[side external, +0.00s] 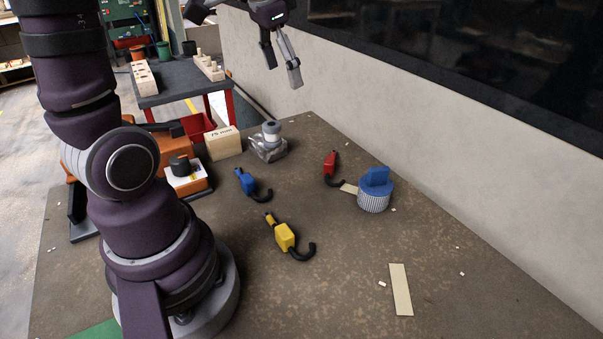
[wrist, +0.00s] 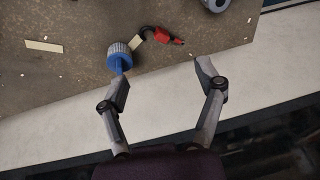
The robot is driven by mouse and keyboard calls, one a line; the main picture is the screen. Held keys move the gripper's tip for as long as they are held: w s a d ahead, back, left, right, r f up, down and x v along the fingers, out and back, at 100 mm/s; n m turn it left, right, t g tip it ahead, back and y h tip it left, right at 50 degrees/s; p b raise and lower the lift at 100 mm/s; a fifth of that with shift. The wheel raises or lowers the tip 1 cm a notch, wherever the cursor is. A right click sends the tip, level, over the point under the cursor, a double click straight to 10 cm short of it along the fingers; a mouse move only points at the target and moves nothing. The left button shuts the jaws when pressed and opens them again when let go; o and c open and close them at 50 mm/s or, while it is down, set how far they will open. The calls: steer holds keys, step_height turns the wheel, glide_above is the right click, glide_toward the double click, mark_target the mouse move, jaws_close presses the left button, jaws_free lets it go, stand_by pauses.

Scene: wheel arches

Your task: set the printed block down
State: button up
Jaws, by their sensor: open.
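The printed block (side external: 222,143) is a pale wooden block with "75 mm" on its face. It rests on the table at the back left in the side external view, beside an orange unit and a clear-wrapped grey part. I do not see it in the wrist view. My gripper (side external: 281,72) is raised well above the far part of the table, to the right of the block and apart from it. Its two fingers are spread with nothing between them, as the wrist view also shows (wrist: 163,75).
A blue-topped ribbed cylinder (side external: 374,191) and red (side external: 330,168), blue (side external: 246,181) and yellow (side external: 285,237) hooked tools lie on the table. The wrapped grey part (side external: 269,143) stands beside the block. A wall (side external: 450,170) borders the far edge. The right front is mostly clear.

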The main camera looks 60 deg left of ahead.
steer(key=s+d+f+t+h, duration=0.1)
steer(key=s+d+f+t, duration=0.1)
steer(key=s+d, duration=0.5)
steer(key=d, duration=0.3)
steer(key=shift+d+f, duration=0.25)
steer(key=shift+d, duration=0.1)
stand_by(0.4)
